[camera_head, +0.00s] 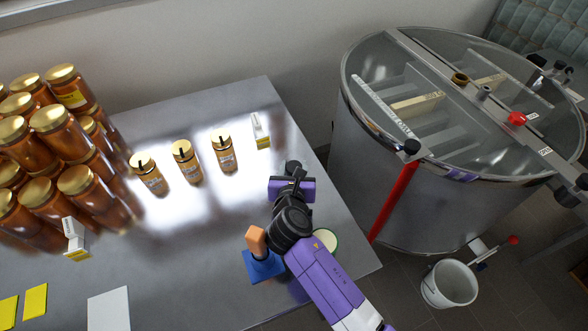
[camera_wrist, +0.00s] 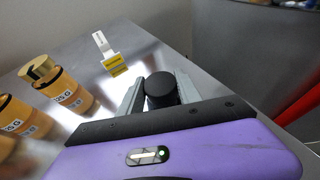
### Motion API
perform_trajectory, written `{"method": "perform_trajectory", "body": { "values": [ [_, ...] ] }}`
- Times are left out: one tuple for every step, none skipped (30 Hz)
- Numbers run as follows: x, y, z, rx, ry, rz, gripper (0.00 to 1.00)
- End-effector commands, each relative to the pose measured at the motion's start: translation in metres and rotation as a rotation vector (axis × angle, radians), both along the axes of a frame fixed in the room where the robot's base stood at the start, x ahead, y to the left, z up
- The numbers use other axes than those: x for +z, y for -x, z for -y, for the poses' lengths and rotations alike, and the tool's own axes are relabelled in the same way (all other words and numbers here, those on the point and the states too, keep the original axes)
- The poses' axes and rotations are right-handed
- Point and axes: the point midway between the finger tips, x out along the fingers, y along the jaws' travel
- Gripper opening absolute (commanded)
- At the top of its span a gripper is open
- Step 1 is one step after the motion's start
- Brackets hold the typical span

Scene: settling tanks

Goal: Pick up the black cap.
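The black cap (camera_wrist: 161,88) is a short, dark round piece. In the wrist view it lies between the two grey fingers of my gripper (camera_wrist: 160,92), with little or no gap on either side. I cannot tell whether the fingers press on it. In the head view my gripper (camera_head: 293,176) points down over the right part of the metal table, and the dark cap (camera_head: 293,166) shows at its far side. My purple wrist hides part of the fingers there.
Three honey jars (camera_head: 187,162) stand to the left on the metal table (camera_head: 200,235). A blue block with an orange handle (camera_head: 256,243) and a round lid (camera_head: 326,240) are close to my arm. A steel tank (camera_head: 345,150) stands right.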

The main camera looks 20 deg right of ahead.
Motion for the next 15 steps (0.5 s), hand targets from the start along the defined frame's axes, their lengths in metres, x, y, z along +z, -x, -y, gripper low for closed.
{"method": "perform_trajectory", "body": {
  "values": [
    [-0.0001,0.0001,-0.0001,0.0,0.0,0.0,0.21],
    [-0.0001,0.0001,-0.0001,0.0,0.0,0.0,0.15],
    [-0.0001,0.0001,-0.0001,0.0,0.0,0.0,0.07],
    [-0.0001,0.0001,-0.0001,0.0,0.0,0.0,0.01],
    [0.0002,0.0001,-0.0002,0.0,0.0,0.0,0.0],
    [0.0002,0.0001,-0.0002,0.0,0.0,0.0,0.0],
    [0.0002,0.0001,-0.0002,0.0,0.0,0.0,0.0],
    [0.0002,0.0001,-0.0002,0.0,0.0,0.0,0.0],
    [0.0002,0.0001,-0.0002,0.0,0.0,0.0,0.0],
    [0.0003,0.0001,-0.0001,0.0,0.0,0.0,0.0],
    [0.0006,0.0,-0.0001,0.0,0.0,0.0,0.0],
    [0.0012,0.0,-0.0001,0.0,0.0,0.0,0.0],
    [0.002,0.0,-0.0001,0.0,0.0,0.001,0.0],
    [0.0031,0.0,-0.0001,0.0,0.0,0.001,0.0],
    [0.0052,0.0,-0.0001,0.0,0.0,0.001,0.0]
  ]
}}
